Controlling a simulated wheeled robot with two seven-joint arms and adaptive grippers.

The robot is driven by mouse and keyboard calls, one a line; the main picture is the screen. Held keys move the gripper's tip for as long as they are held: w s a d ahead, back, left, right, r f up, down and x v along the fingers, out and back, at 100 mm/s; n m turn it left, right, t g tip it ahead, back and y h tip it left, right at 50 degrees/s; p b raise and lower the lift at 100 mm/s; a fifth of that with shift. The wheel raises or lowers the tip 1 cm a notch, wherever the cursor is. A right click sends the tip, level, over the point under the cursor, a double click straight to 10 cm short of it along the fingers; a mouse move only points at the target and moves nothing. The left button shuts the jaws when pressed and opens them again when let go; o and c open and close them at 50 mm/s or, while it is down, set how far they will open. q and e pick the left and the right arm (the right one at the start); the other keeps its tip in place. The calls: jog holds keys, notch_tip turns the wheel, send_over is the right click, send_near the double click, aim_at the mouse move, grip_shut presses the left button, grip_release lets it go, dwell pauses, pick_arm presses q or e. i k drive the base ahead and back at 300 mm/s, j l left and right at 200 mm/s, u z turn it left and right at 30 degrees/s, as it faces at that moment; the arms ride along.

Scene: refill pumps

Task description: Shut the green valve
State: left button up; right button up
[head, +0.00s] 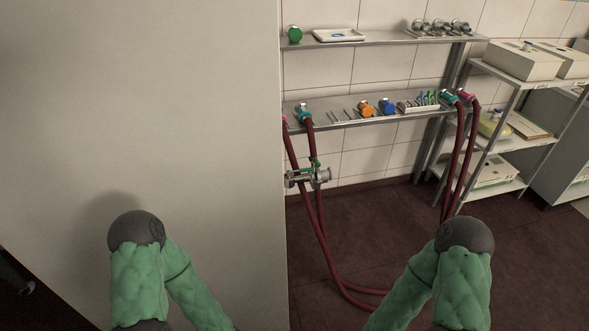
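A metal valve fitting (301,181) stands out from the tiled wall, just right of the edge of the large pale panel. The handle is too small to tell whether the valve is open or shut. My two green arms show at the bottom, the left before the panel and the right over the dark floor. Neither gripper is in view.
The large pale panel (140,100) fills the left side. Red hoses (322,235) loop down to the floor. A wall shelf (345,122) holds knobs and tools; an upper shelf (375,41) holds a green knob (295,34). A rack with boxes (520,62) stands right.

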aim_at(288, 172)
jog(key=k, duration=0.2)
jog(key=k+u, duration=0.25)
jog(key=u, duration=0.25)
jog(key=k+j+u, duration=0.1)
jog(key=u, duration=0.35)
jog(key=i+l+u, duration=0.1)
jog(key=l, duration=0.25)
jog(key=i+l+u, duration=0.1)
jog(key=l, duration=0.25)
jog(key=i+l+u, duration=0.1)
jog(key=i+l, duration=0.15)
jog(key=l, duration=0.15)
jog(key=i+l+u, duration=0.1)
jog(key=l, duration=0.25)
jog(key=i+l+u, duration=0.1)
jog(key=l, duration=0.3)
jog(key=i+l+u, duration=0.1)
jog(key=l, duration=0.3)
